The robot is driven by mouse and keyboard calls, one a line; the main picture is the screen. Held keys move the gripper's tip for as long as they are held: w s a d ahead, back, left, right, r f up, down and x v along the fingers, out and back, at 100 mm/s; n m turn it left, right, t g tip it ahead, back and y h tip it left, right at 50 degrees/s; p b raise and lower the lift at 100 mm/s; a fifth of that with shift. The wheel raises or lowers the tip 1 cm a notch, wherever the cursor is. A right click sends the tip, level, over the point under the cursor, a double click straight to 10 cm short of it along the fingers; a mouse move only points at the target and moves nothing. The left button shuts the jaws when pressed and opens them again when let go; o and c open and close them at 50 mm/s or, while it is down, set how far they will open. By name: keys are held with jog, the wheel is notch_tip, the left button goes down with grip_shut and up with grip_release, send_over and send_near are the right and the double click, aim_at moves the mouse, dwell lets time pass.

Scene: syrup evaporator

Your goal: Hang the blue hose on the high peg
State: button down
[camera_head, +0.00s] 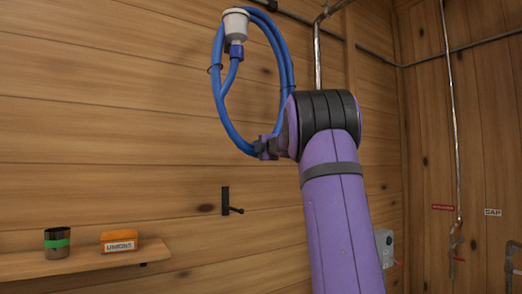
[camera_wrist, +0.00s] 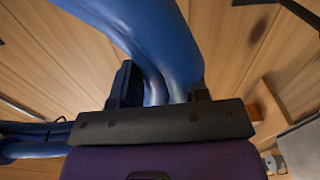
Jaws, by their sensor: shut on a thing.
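The blue hose (camera_head: 217,90) is a tall loop with a white fitting (camera_head: 235,22) at its upper left. My gripper (camera_head: 267,147) is shut on the bottom of the loop and holds it up in front of the wood wall. In the wrist view, the hose (camera_wrist: 165,45) runs as thick strands between the fingers of my gripper (camera_wrist: 163,95). A dark peg (camera_head: 231,202) is on the wall below the hose, above the shelf. I cannot clearly make out a high peg; the top of the loop is near the upper picture edge.
A wooden shelf (camera_head: 85,262) at lower left bears a dark can with a green band (camera_head: 57,243) and an orange box marked UNIONS (camera_head: 119,240). Pipes run along the wall behind my arm. A chain or rod (camera_head: 452,120) hangs at right. The wall left of the hose is clear.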

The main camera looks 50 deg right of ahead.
jog(key=shift+w+r, duration=0.1)
jog(key=shift+r, duration=0.05)
jog(key=x, duration=1.4)
jog(key=shift+w, duration=0.3)
dwell(1.4)
jog(key=shift+d, duration=0.15)
jog(key=shift+f, duration=0.25)
jog(key=shift+w+d+f, duration=0.1)
jog(key=shift+w+f, duration=0.2)
jog(key=shift+f, duration=0.35)
jog(key=shift+w+d+f, duration=0.1)
jog(key=shift+w+f, duration=0.15)
jog(key=shift+f, duration=0.4)
